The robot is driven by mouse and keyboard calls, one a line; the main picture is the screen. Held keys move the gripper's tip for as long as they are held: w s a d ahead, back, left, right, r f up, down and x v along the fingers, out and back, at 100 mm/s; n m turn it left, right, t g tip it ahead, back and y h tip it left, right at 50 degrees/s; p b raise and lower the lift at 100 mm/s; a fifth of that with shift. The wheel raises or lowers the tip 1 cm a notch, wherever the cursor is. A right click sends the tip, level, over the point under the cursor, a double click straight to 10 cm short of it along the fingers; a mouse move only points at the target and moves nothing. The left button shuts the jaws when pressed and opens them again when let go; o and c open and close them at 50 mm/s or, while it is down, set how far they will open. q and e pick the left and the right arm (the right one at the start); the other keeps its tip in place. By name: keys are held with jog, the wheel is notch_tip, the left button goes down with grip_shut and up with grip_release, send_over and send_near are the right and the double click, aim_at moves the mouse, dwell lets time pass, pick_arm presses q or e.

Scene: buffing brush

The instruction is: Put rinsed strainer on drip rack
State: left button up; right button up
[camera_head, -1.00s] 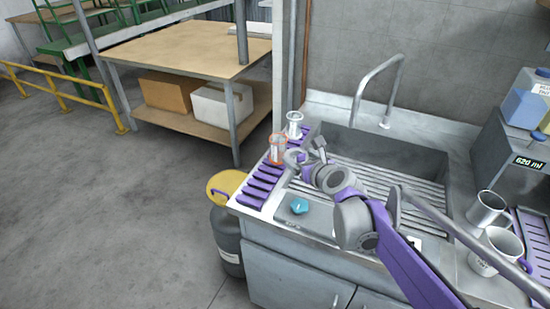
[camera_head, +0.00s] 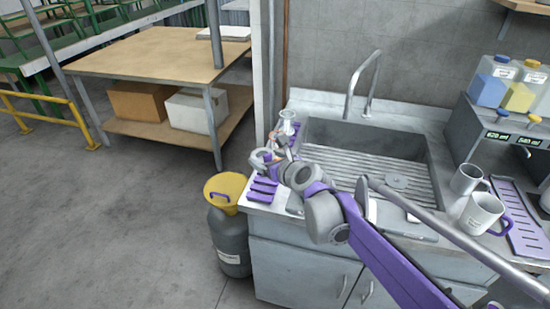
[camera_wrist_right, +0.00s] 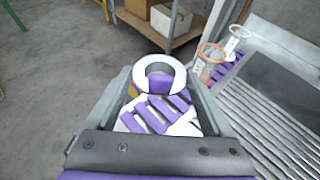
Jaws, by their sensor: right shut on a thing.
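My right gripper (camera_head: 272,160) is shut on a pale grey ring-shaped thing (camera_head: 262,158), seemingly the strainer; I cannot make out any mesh. In the right wrist view the ring (camera_wrist_right: 138,76) sits between the fingertips (camera_wrist_right: 160,90) of my right gripper, with a purple slat showing through its opening. My left gripper is not in view.
An orange-rimmed clear vessel (camera_wrist_right: 211,56) and a white-rimmed one (camera_wrist_right: 236,36) stand at the rack's far end. The sink (camera_head: 370,165) and tap (camera_head: 350,90) are to the right. Mugs (camera_head: 481,214) stand farther right. A yellow-topped bin (camera_head: 228,235) stands below the rack.

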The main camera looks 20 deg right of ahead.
aim_at(268, 190)
notch_tip(268, 190, down, 10)
jog(key=shift+r+b, duration=0.1)
jog(key=shift+b, duration=0.4)
jog(key=shift+f, duration=0.2)
jog(key=o, duration=1.2)
